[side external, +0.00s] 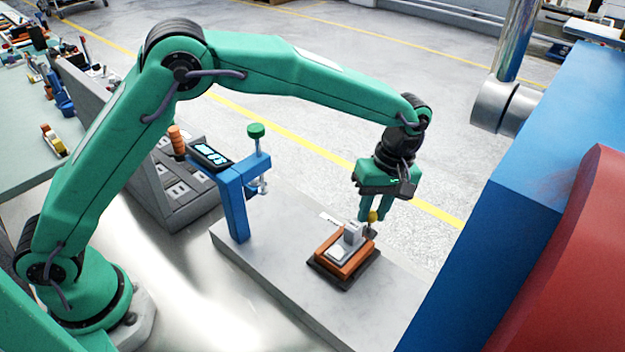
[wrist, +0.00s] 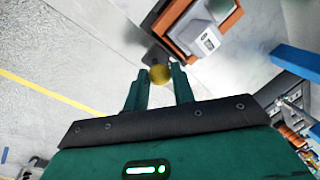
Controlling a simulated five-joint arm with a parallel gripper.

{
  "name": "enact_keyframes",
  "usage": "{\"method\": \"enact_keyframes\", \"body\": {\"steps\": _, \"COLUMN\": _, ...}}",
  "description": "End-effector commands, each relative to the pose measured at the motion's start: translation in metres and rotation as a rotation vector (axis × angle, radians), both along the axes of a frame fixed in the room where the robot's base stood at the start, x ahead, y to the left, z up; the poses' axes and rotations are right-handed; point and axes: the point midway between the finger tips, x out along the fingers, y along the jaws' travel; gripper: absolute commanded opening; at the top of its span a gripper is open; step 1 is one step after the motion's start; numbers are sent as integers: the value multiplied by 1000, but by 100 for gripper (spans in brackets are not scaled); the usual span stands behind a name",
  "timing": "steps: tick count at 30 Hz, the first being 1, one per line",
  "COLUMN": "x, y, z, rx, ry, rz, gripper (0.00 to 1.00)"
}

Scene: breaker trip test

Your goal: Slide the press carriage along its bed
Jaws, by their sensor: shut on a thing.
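The press carriage (side external: 347,262) is an orange block on a dark base plate on the grey slab, with a grey and white breaker (side external: 344,247) on top. In the wrist view the orange carriage (wrist: 180,40) and the breaker (wrist: 207,38) show at the top right. My gripper (side external: 373,215) points down at the carriage's far right corner. It is shut on a yellow knob (wrist: 160,74) beside the carriage, between the fingertips. A dark stem appears below the knob. The bed's track is mostly hidden under the carriage.
A blue press frame (side external: 235,200) with a green-topped screw (side external: 256,131) and a lit display (side external: 210,155) stands left of the carriage. A large blue block (side external: 540,150) and a red shape (side external: 575,260) fill the right. The slab (side external: 290,285) is bare between frame and carriage.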

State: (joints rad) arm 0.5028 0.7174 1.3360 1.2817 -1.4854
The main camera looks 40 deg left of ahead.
Motion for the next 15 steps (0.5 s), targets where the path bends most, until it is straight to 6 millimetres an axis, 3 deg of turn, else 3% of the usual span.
{"method": "enact_keyframes", "body": {"steps": 6, "x": 2, "y": -26, "z": 1, "rx": 3, "ry": -10, "rz": -1, "gripper": 0}}
{"method": "enact_keyframes", "body": {"steps": 15, "x": 3, "y": -31, "z": 2, "rx": 3, "ry": -12, "rz": 1, "gripper": 0}}
